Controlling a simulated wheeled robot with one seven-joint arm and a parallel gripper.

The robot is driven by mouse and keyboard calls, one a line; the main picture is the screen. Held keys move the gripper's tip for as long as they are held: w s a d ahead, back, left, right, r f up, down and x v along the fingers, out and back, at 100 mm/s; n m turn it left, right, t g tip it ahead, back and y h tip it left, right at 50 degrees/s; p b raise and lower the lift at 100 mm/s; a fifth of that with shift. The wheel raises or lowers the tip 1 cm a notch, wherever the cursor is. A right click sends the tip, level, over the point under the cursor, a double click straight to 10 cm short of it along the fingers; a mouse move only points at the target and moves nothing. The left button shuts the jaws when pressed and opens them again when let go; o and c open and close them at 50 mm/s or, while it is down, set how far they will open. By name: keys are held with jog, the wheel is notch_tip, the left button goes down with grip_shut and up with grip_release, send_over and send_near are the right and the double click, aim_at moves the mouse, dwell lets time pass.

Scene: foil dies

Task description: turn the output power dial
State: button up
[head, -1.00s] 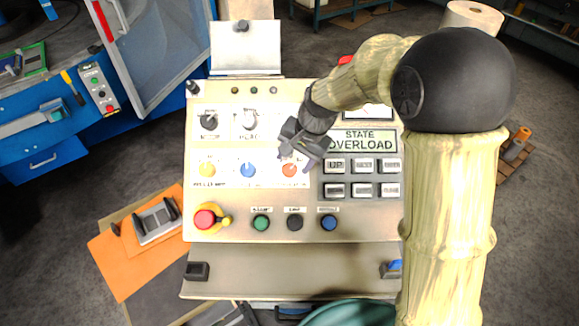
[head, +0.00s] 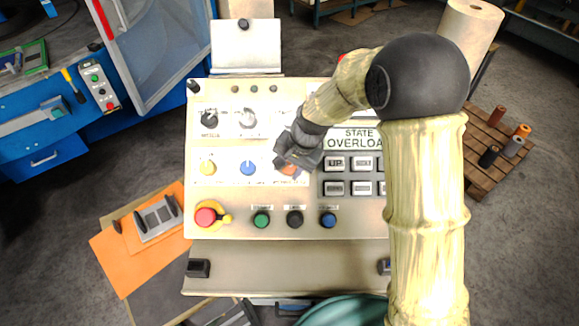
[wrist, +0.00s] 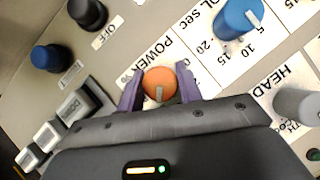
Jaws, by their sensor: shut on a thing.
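The output power dial is an orange knob with a pale pointer line, in the wrist view (wrist: 160,84), next to a label that reads "POWER %". In the head view only a bit of the orange dial (head: 290,171) shows beneath my gripper. My gripper (wrist: 159,90) has its two purple fingers on either side of the orange dial, shut on it. In the head view my gripper (head: 287,167) is over the right end of the lower dial row. The dial's scale is partly hidden by the fingers and gripper body.
Left of it on the panel are a blue dial (head: 248,168) and a yellow dial (head: 208,168). Grey keys (head: 335,163) and the "STATE OVERLOAD" display (head: 353,143) are on the right. A red emergency button (head: 205,217) and green, black and blue buttons sit below.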

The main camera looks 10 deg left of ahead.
jog(key=shift+n+p, duration=0.3)
jog(key=shift+p, duration=0.1)
jog(key=shift+r+n+h+p, duration=0.1)
jog(key=shift+n+h+p, duration=0.3)
jog(key=shift+h+p, duration=0.1)
jog(key=shift+n+h+p, duration=0.5)
jog(key=shift+n+h, duration=0.1)
jog(key=shift+n, duration=0.4)
jog(key=n+h, duration=0.2)
jog(key=n, duration=0.2)
jog(key=shift+t, duration=0.3)
jog(key=o, duration=1)
